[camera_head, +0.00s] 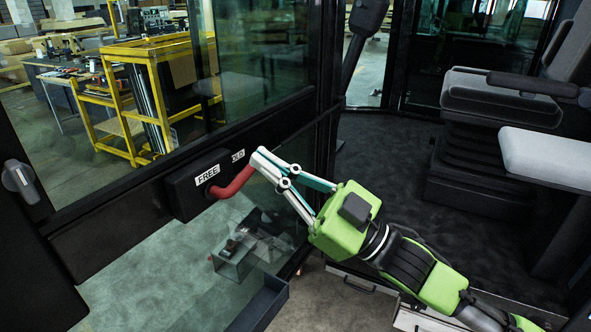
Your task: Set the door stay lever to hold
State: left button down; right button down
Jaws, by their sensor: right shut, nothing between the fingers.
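The door stay lever (230,186) is red and comes out of a dark box (185,192) on the door's crossbar. Its free end points right and a little up, below the two white labels. My left gripper is out of view.
A dark frame post (327,110) stands just behind my right gripper. The seat (500,98) and a pale armrest (548,158) are at the right. A grey knob (20,178) is at the far left. Clear tray-like boxes (247,250) show below the lever.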

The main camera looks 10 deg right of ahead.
pick_arm(q)
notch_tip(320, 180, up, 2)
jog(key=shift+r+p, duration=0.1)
jog(key=shift+p, duration=0.6)
pick_arm(e)
jog(key=w+f, duration=0.1)
jog(key=w+a+f, duration=0.1)
jog(key=shift+w+a+f, duration=0.2)
jog(key=shift+a+f, duration=0.05)
jog(key=shift+f, duration=0.1)
